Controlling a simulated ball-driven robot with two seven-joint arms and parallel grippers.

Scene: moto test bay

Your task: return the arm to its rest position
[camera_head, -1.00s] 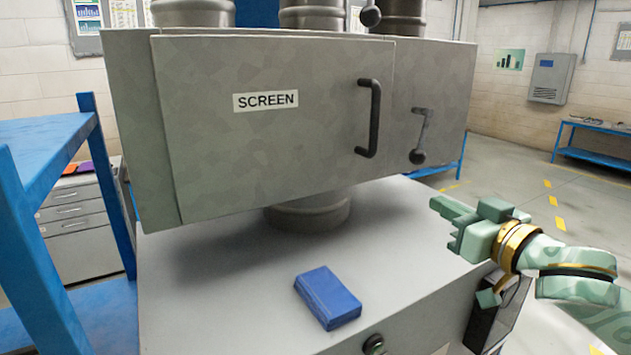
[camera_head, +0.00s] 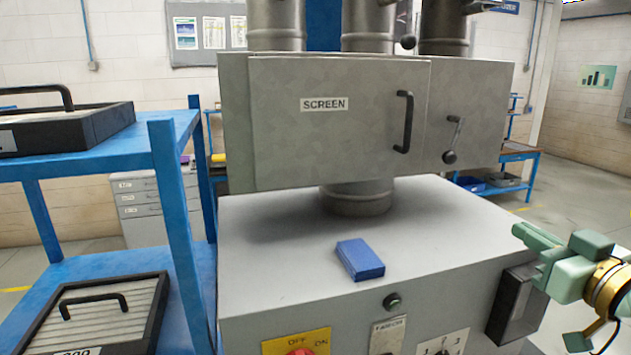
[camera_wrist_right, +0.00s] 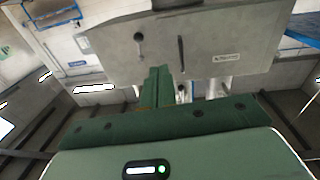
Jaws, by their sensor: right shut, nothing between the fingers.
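My right gripper (camera_head: 530,250) is at the right edge of the head view, beside the right side of the grey machine (camera_head: 300,225). Its fingers are together with nothing between them. In the right wrist view the green fingers (camera_wrist_right: 157,88) point toward the machine's upper housing, which appears upside down. The fingers are apart from the housing in the head view. My left gripper does not show in either view.
A blue box (camera_head: 360,259) lies on the machine top, below the closed SCREEN door (camera_head: 335,130) with its black handle (camera_head: 404,122). A blue shelf (camera_head: 170,190) with trays stands at the left. A blue table (camera_head: 519,153) stands behind right.

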